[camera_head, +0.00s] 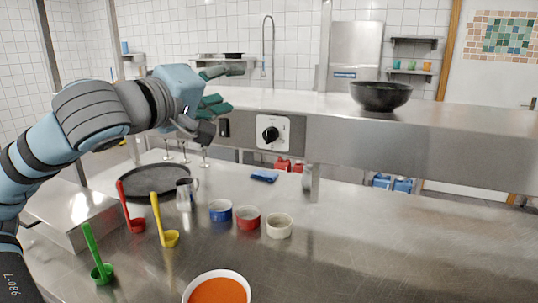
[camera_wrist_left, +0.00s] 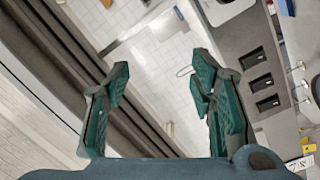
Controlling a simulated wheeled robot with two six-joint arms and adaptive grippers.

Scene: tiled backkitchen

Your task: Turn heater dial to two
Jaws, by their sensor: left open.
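The heater dial (camera_head: 270,134) is a black knob on a white plate, set in the front of the raised steel shelf. Its scale marks are too small to read. My left gripper (camera_head: 228,88) is up and to the left of the dial in the head view, with its green fingers spread and nothing between them. In the left wrist view the same gripper (camera_wrist_left: 160,95) shows its two fingers wide apart. The dial is not clearly visible there. My right gripper is not in view.
A dark bowl (camera_head: 381,96) stands on the raised shelf (camera_head: 450,118). Below are coloured ladles (camera_head: 163,225), a dark round tray (camera_head: 150,182), small cups (camera_head: 248,217) and a bowl of orange soup (camera_head: 218,290). The counter's right side is clear.

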